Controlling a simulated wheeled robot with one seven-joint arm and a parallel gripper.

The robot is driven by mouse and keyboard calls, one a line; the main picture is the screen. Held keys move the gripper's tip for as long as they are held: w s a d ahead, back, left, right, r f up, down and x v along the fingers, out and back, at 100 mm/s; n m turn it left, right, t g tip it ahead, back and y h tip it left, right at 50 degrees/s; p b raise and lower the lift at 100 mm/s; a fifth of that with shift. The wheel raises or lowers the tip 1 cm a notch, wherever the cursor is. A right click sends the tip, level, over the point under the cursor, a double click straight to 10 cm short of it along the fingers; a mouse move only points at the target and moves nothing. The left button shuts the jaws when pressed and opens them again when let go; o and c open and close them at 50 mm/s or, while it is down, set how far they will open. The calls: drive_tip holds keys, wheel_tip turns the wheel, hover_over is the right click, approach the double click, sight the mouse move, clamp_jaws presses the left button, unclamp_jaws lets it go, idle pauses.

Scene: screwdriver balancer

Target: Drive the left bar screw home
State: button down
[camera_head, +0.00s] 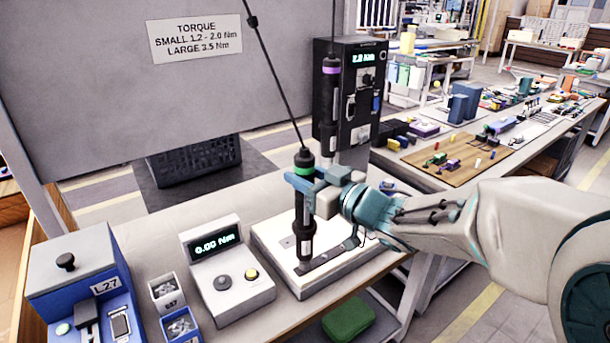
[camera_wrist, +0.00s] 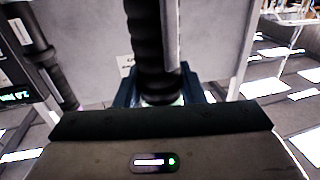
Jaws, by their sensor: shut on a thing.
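A dark screwdriver (camera_head: 305,244) with a green band hangs from a cable and stands about upright. My gripper (camera_head: 305,183) is shut on its upper body, just below the green band. In the wrist view its dark ribbed body (camera_wrist: 146,45) stands between blue fingers. The screwdriver's lower end is at the left end of a dark bar (camera_head: 338,258) on a white fixture plate (camera_head: 272,238). I cannot tell whether the bit touches a screw. The screw itself is hidden or too small to see.
A torque meter (camera_head: 229,282) reading 0.00 Nm stands left of the plate, beside small screw bins (camera_head: 180,326) and a blue box (camera_head: 75,282). A purple-banded screwdriver (camera_head: 331,100) hangs by a dark controller (camera_head: 349,95) behind. A sign (camera_head: 195,38) lists torques.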

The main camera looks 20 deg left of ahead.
sight(308, 151)
drive_tip(key=shift+f, duration=0.4)
drive_tip(key=shift+r+p, duration=2.65)
drive_tip(key=shift+r, duration=0.55)
drive_tip(key=shift+a, duration=0.1)
